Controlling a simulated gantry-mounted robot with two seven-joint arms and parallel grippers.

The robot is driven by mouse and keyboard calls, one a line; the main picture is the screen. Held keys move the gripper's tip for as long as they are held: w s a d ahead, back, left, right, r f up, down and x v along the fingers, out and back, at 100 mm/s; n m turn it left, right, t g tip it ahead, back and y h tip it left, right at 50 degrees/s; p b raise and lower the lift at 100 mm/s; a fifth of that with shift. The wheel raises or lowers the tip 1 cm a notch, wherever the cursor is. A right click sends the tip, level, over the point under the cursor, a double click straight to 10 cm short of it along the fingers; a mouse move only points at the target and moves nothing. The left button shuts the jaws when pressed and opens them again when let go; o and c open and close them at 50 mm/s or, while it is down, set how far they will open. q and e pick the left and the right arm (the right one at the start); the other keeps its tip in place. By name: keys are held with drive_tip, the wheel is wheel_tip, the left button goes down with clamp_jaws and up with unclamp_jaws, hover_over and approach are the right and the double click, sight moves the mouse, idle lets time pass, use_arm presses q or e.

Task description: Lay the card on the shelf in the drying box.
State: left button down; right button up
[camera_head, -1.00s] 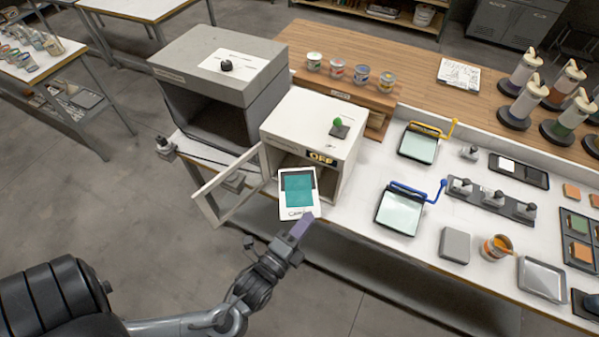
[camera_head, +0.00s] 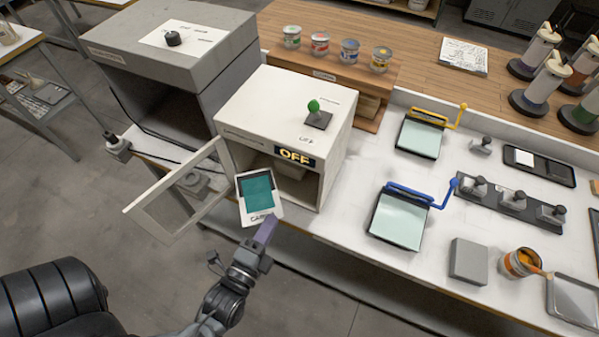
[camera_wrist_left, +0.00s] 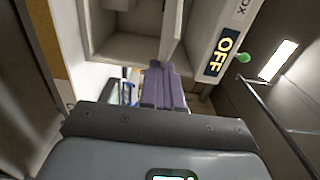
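The card (camera_head: 257,190), white with a teal panel and dark upper band, is held tilted in front of the drying box opening. My left gripper (camera_head: 267,230) is shut on its lower edge with purple fingers, which also show close together in the left wrist view (camera_wrist_left: 163,88). The drying box (camera_head: 235,125) is white, with its door (camera_head: 150,210) swung open to the left and an "OFF" display (camera_head: 295,156) above the opening. The card hides part of the opening; the shelf inside is not clear. In the wrist view I cannot clearly separate card from box. My right gripper is out of view.
The open door's frame stands just left of the card. A larger grey box (camera_head: 165,60) stands behind and left. Blue-handled (camera_head: 400,220) and yellow-handled (camera_head: 420,138) plates lie right of the drying box. Small tins (camera_head: 320,44) stand on the wooden shelf behind.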

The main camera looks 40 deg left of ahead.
use_arm(q)
drive_tip(key=x, duration=1.7)
wheel_tip(320, 180, down, 6)
drive_tip(key=shift+w+a+f+b, duration=0.1)
drive_tip(key=shift+f+b, duration=0.05)
drive_tip(key=shift+b, duration=0.75)
drive_tip(key=shift+w+f, duration=0.2)
drive_tip(key=shift+f, duration=0.1)
drive_tip(key=shift+f, duration=0.15)
drive_tip(key=c, duration=1.3)
unclamp_jaws()
drive_tip(key=shift+c, duration=0.2)
